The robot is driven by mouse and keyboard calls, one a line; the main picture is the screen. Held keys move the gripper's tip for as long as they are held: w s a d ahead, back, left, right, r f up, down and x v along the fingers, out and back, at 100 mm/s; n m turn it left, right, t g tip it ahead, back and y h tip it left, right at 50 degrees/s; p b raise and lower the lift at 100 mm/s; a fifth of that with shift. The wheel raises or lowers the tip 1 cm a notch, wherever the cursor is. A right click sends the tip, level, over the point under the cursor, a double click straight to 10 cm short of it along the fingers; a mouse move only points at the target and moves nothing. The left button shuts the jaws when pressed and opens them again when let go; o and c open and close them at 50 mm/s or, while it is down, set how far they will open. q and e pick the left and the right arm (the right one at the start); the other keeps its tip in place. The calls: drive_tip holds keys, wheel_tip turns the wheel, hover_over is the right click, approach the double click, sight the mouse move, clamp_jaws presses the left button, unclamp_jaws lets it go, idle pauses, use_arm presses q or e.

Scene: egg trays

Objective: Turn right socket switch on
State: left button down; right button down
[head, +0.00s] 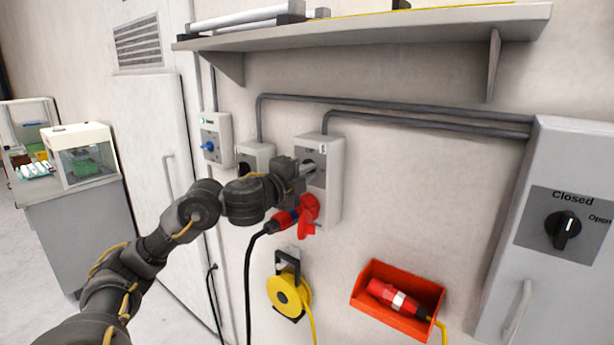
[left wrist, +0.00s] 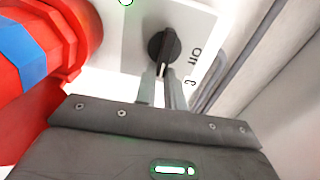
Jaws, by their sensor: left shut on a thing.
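The right socket box (head: 335,185) is a pale grey wall box with a red plug (head: 308,215) and its dark cable at its lower front. My left gripper (head: 309,169) reaches the upper front of this box and partly covers it. In the left wrist view its two thin fingers (left wrist: 161,75) are closed together on the black rotary switch knob (left wrist: 162,46). The knob sits on a grey panel with an "Off" marking beside it. A large red and blue plug (left wrist: 40,60) fills the left of that view. My right gripper is not in view.
A socket box (head: 254,158) and a box with a blue plug (head: 215,140) are to the left. A shelf (head: 400,32) is above. A yellow cable reel (head: 285,294) and an orange bin (head: 372,305) hang below. A cabinet with a "Closed" switch (head: 563,229) is at right.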

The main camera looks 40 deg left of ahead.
use_arm(q)
drive_tip(key=shift+f+m, duration=0.15)
drive_tip(key=shift+m, duration=0.15)
drive_tip(key=c, duration=1.5)
unclamp_jaws()
drive_tip(key=shift+s+d+b, duration=0.15)
drive_tip(key=shift+s+b, duration=1.85)
drive_tip(key=shift+s, duration=3.45)
